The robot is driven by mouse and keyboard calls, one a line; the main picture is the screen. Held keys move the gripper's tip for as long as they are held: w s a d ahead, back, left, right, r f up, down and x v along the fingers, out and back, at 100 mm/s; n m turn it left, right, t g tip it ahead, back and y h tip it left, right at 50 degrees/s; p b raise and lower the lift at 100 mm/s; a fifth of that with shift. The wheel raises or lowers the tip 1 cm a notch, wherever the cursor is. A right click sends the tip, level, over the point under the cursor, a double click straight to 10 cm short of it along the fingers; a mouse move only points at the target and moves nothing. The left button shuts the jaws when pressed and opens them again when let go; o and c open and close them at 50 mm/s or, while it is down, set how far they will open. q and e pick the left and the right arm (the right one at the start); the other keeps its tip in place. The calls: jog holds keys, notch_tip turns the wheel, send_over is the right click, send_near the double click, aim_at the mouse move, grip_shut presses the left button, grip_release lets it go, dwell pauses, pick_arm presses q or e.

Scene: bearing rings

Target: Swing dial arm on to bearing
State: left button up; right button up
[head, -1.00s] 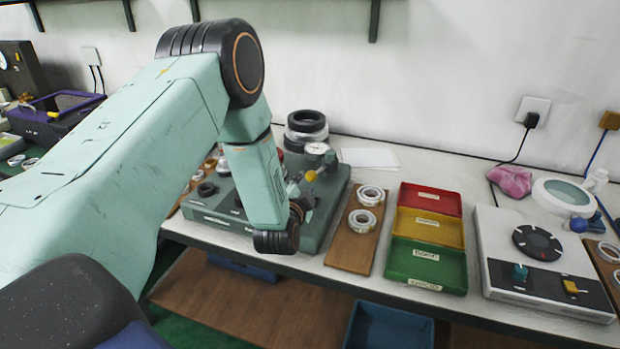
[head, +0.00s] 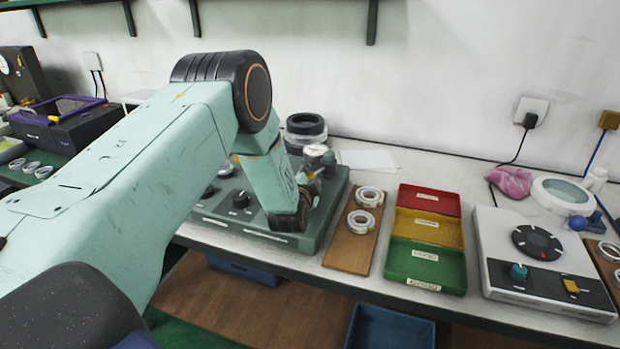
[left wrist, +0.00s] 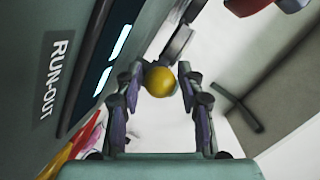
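The green run-out tester (head: 325,215) stands on the bench, mostly behind my left arm in the head view. Its dial gauge (head: 316,151) shows just above my left gripper (head: 314,178). In the left wrist view, a yellow ball knob (left wrist: 160,82) sits between the fingertips of my left gripper (left wrist: 161,72). The fingers stand either side of it, with a narrow gap at the right. A grey arm part (left wrist: 178,44) rises behind the knob. The tester's RUN-OUT panel (left wrist: 58,75) is at the left. The bearing on the tester cannot be made out. My right gripper is out of view.
A wooden board (head: 350,248) with two bearing rings (head: 361,222) lies right of the tester. Red, yellow and green trays (head: 425,268) and a white dial unit (head: 540,260) stand further right. Black and pale rings (head: 305,124) are stacked behind the tester.

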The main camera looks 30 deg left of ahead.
pick_arm(q)
jog(key=shift+a+f, duration=0.1)
jog(key=shift+a, duration=0.05)
jog(key=shift+c, duration=1.4)
jog(key=c, duration=0.5)
grip_shut()
jog(key=shift+w+d, duration=0.1)
jog(key=shift+d, duration=0.15)
